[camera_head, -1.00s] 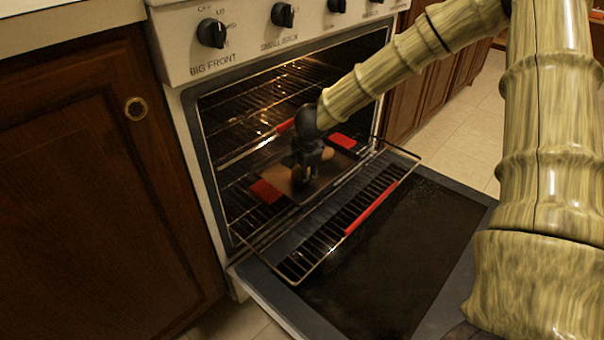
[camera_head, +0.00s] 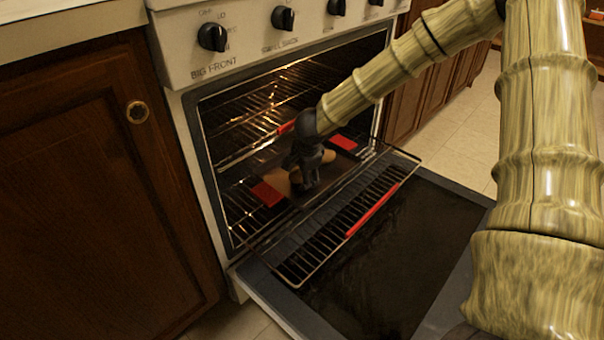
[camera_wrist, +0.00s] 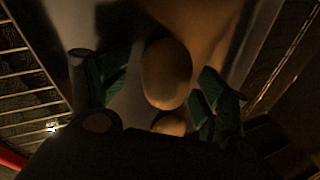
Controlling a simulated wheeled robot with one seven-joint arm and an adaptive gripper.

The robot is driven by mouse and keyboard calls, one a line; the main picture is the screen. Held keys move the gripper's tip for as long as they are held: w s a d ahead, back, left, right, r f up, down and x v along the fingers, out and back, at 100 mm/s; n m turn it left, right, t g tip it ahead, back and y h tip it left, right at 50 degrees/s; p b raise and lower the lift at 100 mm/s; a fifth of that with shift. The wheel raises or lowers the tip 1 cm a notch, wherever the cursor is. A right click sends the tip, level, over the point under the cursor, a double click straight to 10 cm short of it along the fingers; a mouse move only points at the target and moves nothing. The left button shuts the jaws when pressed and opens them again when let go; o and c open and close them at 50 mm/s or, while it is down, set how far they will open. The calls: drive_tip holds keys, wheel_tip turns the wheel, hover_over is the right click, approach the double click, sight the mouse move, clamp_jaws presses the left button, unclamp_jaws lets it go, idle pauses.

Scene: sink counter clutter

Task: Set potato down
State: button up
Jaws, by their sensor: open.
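In the wrist view, a smooth brown potato (camera_wrist: 167,78) lies between the two spread green-tinted fingers of my gripper (camera_wrist: 152,88), with gaps on both sides. A second rounded brown piece (camera_wrist: 170,125) shows nearer the wrist, partly hidden by the dark gripper body. In the head view, my gripper (camera_head: 308,180) points down inside the open oven, low over a baking tray (camera_head: 274,181) with red ends. A tan shape (camera_head: 328,156) shows beside the gripper. Whether the potato touches the tray is hard to tell in the dim light.
The oven door (camera_head: 390,255) hangs open. A wire rack (camera_head: 345,221) with a red front strip sticks out over it. Another rack (camera_head: 290,85) is above the tray. Oven side walls are close around my arm. A wooden cabinet (camera_head: 95,190) stands at left.

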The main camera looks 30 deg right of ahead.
drive_tip(key=shift+r, duration=0.1)
drive_tip(key=shift+r, duration=0.15)
drive_tip(key=p+v, duration=0.4)
drive_tip(key=v, duration=0.4)
drive_tip(key=shift+w, duration=0.1)
idle(0.8)
